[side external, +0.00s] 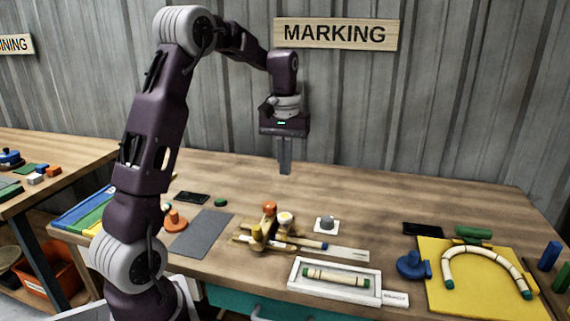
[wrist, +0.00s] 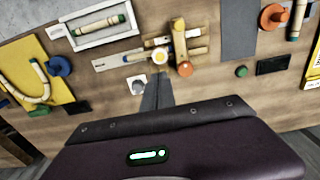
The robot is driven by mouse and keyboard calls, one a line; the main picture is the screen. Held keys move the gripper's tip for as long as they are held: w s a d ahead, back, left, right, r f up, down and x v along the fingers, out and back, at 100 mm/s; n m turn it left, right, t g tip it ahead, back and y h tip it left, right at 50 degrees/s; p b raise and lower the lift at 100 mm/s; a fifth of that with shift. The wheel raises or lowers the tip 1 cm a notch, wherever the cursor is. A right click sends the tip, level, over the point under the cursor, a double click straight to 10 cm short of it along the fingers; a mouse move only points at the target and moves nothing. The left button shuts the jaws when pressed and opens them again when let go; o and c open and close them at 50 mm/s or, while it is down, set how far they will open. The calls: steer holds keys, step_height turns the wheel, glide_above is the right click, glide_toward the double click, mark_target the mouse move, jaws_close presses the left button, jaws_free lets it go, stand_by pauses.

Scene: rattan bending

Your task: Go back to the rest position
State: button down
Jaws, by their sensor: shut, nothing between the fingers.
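My gripper (side external: 285,170) hangs in the air above the back part of the table, pointing down, shut and empty. In the wrist view its closed fingers (wrist: 163,76) show over the wooden table top, apart from all objects. My arm is bent, with the elbow high at the left and the wrist out over the table. A straight rattan piece with green ends (side external: 336,276) lies in a white tray (side external: 293,282). A curved rattan piece (side external: 484,253) lies on a yellow board (side external: 434,296) at the right.
A wooden fixture with an orange knob (side external: 269,208) stands mid-table. A grey knob on a white base (side external: 326,224) sits near it. A blue clamp-like piece (side external: 411,265) is beside the yellow board. A grey mat (side external: 201,234) lies at left. The back table strip looks clear.

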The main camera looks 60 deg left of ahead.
steer(key=s+d+r+m+t, duration=0.1)
steer(key=s+d+r+m, duration=0.1)
steer(key=s+d+r, duration=0.45)
steer(key=s+d+r+m+t, duration=0.2)
steer(key=s+d+m, duration=0.1)
steer(key=d, duration=0.6)
steer(key=s+d+f+m+t, duration=0.2)
steer(key=s+d, duration=0.5)
steer(key=s, duration=0.5)
steer(key=shift+s+f+m, duration=0.25)
steer(key=shift+f+m, duration=0.45)
steer(key=shift+m, duration=0.3)
steer(key=c, duration=2.2)
jaws_free()
